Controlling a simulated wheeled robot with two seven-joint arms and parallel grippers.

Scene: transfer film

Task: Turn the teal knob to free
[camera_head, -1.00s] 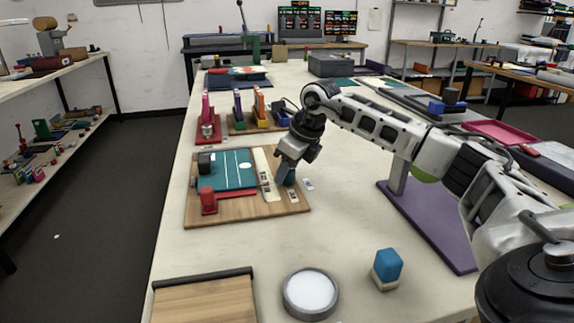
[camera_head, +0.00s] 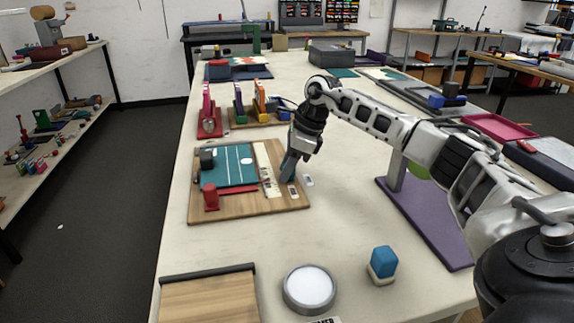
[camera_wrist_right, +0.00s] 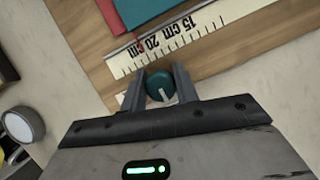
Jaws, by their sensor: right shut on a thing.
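The teal knob (camera_wrist_right: 158,84) shows in the right wrist view as a round teal cap with a pale pointer mark on it. It sits beside the end of a cream ruler strip (camera_wrist_right: 160,48) on a wooden board (camera_head: 240,205). My right gripper (camera_wrist_right: 159,74) is shut on the knob, with one dark finger on each side. In the head view my right gripper (camera_head: 288,168) points down at the right side of the board and hides the knob. I cannot read the labels near the knob. My left gripper is not in view.
The board also bears a teal panel (camera_head: 232,166), a red post (camera_head: 210,197) and a black cylinder (camera_head: 207,159). A blue block (camera_head: 383,262), a round grey dish (camera_head: 309,289) and a purple base (camera_head: 425,225) stand nearer. The table between them is clear.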

